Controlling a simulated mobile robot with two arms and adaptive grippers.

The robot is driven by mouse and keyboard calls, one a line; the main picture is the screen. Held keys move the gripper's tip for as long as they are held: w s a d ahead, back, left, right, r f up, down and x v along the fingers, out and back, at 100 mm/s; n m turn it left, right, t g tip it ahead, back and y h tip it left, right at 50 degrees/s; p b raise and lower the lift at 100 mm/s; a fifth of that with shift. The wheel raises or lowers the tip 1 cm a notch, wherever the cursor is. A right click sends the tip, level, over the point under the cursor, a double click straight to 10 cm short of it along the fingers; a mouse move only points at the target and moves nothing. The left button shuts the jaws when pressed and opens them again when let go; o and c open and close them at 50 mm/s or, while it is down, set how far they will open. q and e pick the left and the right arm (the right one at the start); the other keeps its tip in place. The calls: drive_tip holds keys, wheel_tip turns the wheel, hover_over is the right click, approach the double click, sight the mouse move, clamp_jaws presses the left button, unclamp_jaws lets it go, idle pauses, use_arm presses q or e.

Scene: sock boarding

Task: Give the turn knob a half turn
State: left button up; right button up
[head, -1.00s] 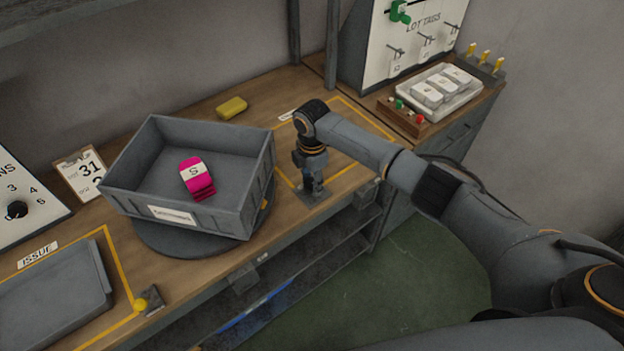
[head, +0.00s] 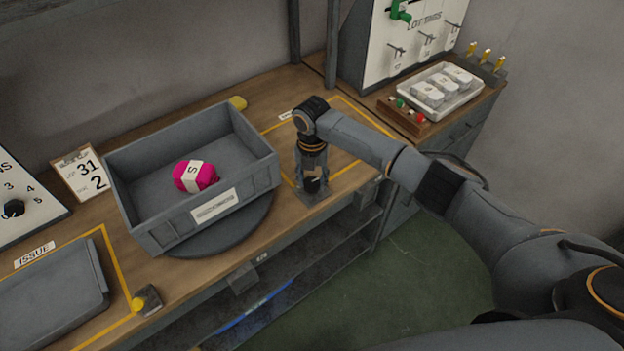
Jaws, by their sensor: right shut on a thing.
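The turn knob (head: 313,186) is a small dark knob on a grey plate at the front edge of the wooden bench. My right gripper (head: 312,178) points down over it from above, with its fingers shut around the knob. The fingers hide part of the knob. To the left, a round dark turntable (head: 238,238) carries a grey bin (head: 258,172) with a white label on its front wall. A rolled pink sock (head: 196,177) with a white "S" band lies inside the bin. My left gripper is not in view.
A grey tray (head: 50,290) and a yellow-tipped block (head: 148,298) are at the left front. A white tray (head: 450,108) and a button box (head: 405,118) stand at the back right.

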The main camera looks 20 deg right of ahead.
sight(312, 181)
drive_tip(key=shift+n, duration=0.6)
drive_tip(key=o, duration=1.2)
drive_tip(key=shift+c, duration=0.2)
wheel_tip(312, 181, up, 12)
